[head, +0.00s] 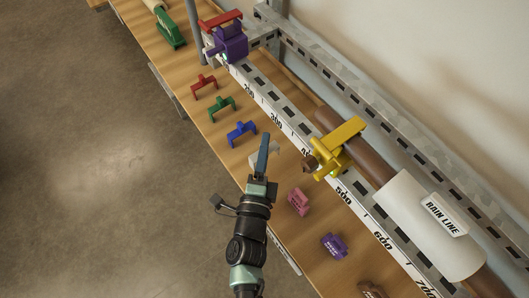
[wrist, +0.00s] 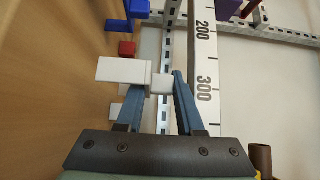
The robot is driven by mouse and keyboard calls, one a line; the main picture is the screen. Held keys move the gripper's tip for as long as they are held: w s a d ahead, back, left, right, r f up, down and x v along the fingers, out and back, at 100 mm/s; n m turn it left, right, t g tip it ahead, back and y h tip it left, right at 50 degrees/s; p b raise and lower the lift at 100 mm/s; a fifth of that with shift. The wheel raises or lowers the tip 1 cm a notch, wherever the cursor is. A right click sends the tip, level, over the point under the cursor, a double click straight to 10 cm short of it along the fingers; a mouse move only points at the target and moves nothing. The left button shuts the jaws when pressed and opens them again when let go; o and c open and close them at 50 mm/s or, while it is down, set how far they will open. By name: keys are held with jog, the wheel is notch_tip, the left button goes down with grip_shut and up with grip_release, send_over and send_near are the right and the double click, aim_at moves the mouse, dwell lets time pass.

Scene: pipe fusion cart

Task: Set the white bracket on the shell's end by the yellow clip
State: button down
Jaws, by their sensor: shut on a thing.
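My gripper (head: 265,145) is shut on the white bracket (wrist: 124,70), whose small block lies between the blue fingertips in the wrist view. In the head view the bracket (head: 272,151) is mostly hidden behind the fingers, over the bench left of the yellow clip. The yellow clip (head: 340,147) sits on the rail over a brown pipe (head: 375,170). The white shell (head: 415,215), labelled "RAIN LINE", lies around the pipe to the lower right of the clip. Its upper-left end faces the clip, and the bracket is apart from it.
Red (head: 204,84), green (head: 222,107) and blue (head: 242,131) brackets stand on the bench. Pink (head: 298,201) and purple (head: 334,245) pieces lie nearer. A purple clamp (head: 231,42) is on the far rail. A numbered scale (head: 345,194) runs along the rail, with a wall behind.

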jog(key=shift+f+b, duration=0.45)
jog(key=shift+f, duration=1.15)
jog(key=shift+f, duration=0.25)
jog(key=c, duration=0.5)
grip_release()
jog(key=shift+r, duration=0.1)
jog(key=shift+c, duration=0.2)
